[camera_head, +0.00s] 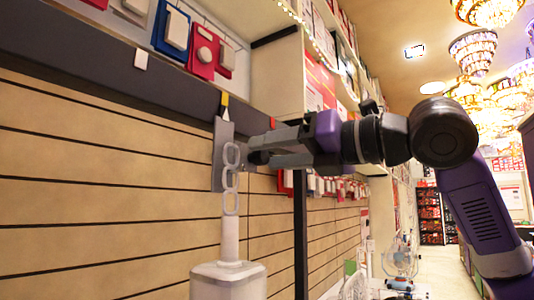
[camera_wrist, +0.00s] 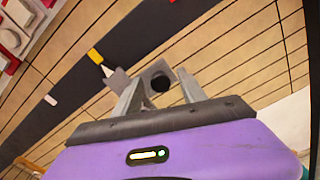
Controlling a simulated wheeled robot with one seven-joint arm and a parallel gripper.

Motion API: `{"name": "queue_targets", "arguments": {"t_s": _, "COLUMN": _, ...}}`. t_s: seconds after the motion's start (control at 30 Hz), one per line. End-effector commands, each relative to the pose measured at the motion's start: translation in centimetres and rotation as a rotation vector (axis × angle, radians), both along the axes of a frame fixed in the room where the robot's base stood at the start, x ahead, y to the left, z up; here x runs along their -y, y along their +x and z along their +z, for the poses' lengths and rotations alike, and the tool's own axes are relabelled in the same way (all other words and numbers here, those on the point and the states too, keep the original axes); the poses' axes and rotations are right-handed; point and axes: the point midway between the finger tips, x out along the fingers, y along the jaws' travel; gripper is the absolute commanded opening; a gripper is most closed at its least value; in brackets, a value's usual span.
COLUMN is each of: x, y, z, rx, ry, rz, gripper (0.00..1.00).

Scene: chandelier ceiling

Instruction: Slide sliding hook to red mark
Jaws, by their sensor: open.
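The sliding hook's grey plate (camera_head: 222,150) hangs at the dark rail (camera_head: 120,85); white chain links (camera_head: 230,180) and a white canister (camera_head: 228,278) hang in front of it. The plate's upper end is at a yellow mark (camera_head: 224,98). My gripper (camera_head: 258,152) is beside the plate's right side. In the wrist view its open fingers (camera_wrist: 160,95) straddle a grey block with a black round hole (camera_wrist: 160,84); contact cannot be told.
A white mark (camera_head: 141,59) is on the rail to the left. Slatted wall panels (camera_head: 90,170) run behind the hook. Red and blue packages (camera_head: 205,50) hang above the rail. A dark upright post (camera_head: 300,235) stands below my arm. An aisle opens at right.

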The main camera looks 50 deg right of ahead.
Motion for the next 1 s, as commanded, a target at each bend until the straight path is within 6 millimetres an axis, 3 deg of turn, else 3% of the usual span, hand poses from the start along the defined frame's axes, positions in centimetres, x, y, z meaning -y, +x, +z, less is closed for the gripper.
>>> {"name": "queue_targets", "arguments": {"t_s": 0.1, "x": 0.00, "y": 0.01, "z": 0.00, "rx": 0.000, "ry": 0.000, "rz": 0.000, "gripper": 0.47}}
{"name": "queue_targets", "arguments": {"t_s": 0.33, "x": 0.00, "y": 0.02, "z": -0.01, "rx": 0.000, "ry": 0.001, "rz": 0.000, "gripper": 0.02}}
{"name": "queue_targets", "arguments": {"t_s": 1.0, "x": -0.02, "y": 0.01, "z": -0.02, "rx": -0.001, "ry": 0.001, "rz": 0.000, "gripper": 0.00}}
